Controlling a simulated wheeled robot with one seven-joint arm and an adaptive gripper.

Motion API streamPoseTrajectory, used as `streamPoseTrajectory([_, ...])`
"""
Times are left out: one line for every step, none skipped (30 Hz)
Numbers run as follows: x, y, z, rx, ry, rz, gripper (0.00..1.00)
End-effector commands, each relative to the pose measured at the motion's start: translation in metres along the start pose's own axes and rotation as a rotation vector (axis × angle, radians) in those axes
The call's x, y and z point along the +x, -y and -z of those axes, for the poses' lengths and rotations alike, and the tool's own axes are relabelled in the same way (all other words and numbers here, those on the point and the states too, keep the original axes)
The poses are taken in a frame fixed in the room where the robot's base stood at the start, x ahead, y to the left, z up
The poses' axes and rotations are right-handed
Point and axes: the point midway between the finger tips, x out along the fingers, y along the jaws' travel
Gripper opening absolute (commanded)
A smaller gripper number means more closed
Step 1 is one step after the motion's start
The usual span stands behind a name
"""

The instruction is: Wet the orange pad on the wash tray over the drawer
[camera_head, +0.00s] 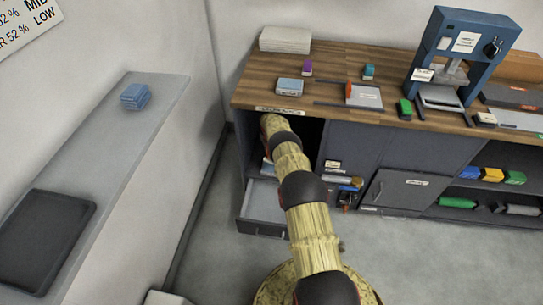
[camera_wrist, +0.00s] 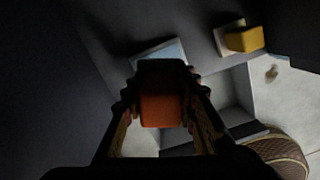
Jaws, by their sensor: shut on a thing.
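The orange pad (camera_wrist: 161,110) is between the two fingers of my gripper (camera_wrist: 160,92) in the wrist view. The gripper is shut on it. A pale blue-grey flat thing, seemingly the wash tray (camera_wrist: 160,52), lies just beyond the pad; whether they touch I cannot tell. It partly shows in the head view (camera_head: 267,168), at the left of the dark cabinet opening. The drawer (camera_head: 263,203) below is pulled open and looks empty; its pale inside also shows in the wrist view (camera_wrist: 232,92). In the head view my arm reaches into the opening and hides the gripper and pad.
The dark opening (camera_head: 307,133) is closely bounded by cabinet walls and the wooden counter (camera_head: 335,62). A yellow block (camera_wrist: 245,39) stands to the right of the tray. A blue press (camera_head: 462,50) and several small pads stand on the counter. A grey shelf (camera_head: 120,125) runs along the left wall.

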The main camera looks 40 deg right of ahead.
Motion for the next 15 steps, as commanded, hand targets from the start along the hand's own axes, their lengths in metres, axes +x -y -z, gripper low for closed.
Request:
streamPoseTrajectory([-0.0009, 0.0001, -0.0005, -0.031, 0.001, -0.005, 0.08])
streamPoseTrajectory([-0.0007, 0.0001, -0.0004, -0.051, 0.001, -0.007, 0.08])
streamPoseTrajectory([-0.0007, 0.0001, -0.0004, -0.075, 0.002, -0.010, 0.08])
streamPoseTrajectory([-0.0007, 0.0001, -0.0003, -0.089, 0.001, -0.012, 0.08])
streamPoseTrajectory([-0.0008, 0.0000, -0.0003, -0.103, 0.001, -0.014, 0.08])
streamPoseTrajectory([-0.0008, 0.0000, -0.0002, -0.118, 0.001, -0.016, 0.08])
streamPoseTrajectory([-0.0008, 0.0000, -0.0001, -0.128, 0.001, -0.017, 0.08])
streamPoseTrajectory([-0.0008, 0.0000, -0.0002, -0.135, 0.001, -0.018, 0.08])
streamPoseTrajectory([-0.0006, 0.0000, -0.0001, -0.143, 0.001, -0.019, 0.08])
streamPoseTrajectory([-0.0004, 0.0000, -0.0001, -0.148, 0.001, -0.020, 0.08])
streamPoseTrajectory([0.0000, 0.0000, -0.0001, -0.151, 0.001, -0.020, 0.08])
streamPoseTrajectory([0.0008, 0.0000, 0.0001, -0.154, 0.001, -0.020, 0.08])
streamPoseTrajectory([0.0017, 0.0001, 0.0002, -0.155, 0.001, -0.020, 0.08])
streamPoseTrajectory([0.0029, 0.0002, 0.0005, -0.155, 0.001, -0.020, 0.08])
streamPoseTrajectory([0.0048, 0.0003, 0.0008, -0.155, 0.000, -0.020, 0.08])
